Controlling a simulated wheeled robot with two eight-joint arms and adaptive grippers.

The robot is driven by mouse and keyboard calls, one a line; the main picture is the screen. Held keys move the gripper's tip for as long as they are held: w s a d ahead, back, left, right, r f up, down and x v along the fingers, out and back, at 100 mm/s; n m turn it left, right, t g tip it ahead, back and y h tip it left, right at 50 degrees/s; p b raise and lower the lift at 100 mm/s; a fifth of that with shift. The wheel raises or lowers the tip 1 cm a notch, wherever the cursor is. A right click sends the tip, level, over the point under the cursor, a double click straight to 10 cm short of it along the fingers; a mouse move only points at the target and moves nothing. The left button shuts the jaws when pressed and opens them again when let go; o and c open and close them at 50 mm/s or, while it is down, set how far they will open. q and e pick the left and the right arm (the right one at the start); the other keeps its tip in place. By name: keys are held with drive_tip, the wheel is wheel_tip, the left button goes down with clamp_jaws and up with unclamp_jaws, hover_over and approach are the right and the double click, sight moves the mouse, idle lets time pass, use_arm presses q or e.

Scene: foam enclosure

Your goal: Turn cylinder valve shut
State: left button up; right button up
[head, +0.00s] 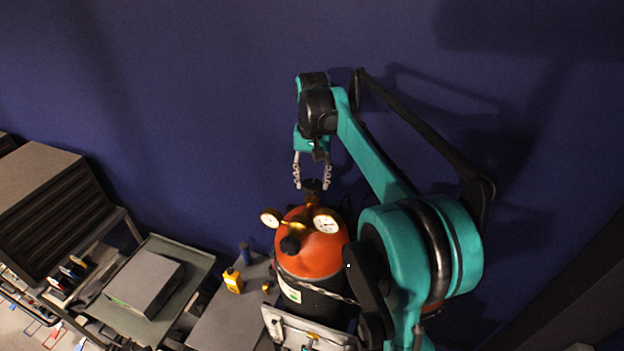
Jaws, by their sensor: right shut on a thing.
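An orange gas cylinder (312,258) stands upright in the lower middle of the head view, strapped, with two round gauges (326,222) and brass fittings at its top. A dark valve knob (313,186) sits above the fittings. My right gripper (312,186) reaches down from above, its two chain-like fingers on either side of the knob and shut on it. My right arm covers the cylinder's right side. My left gripper is not in the view.
Further left are a grey box (145,283) on a green-grey cart (192,262) and a dark drawer cabinet (45,205). A blue wall (200,90) stands behind.

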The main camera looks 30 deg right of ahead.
sight(313, 183)
drive_tip(key=shift+m, duration=0.6)
drive_tip(key=o, duration=1.2)
drive_tip(key=shift+c, duration=0.2)
wheel_tip(313, 183, up, 12)
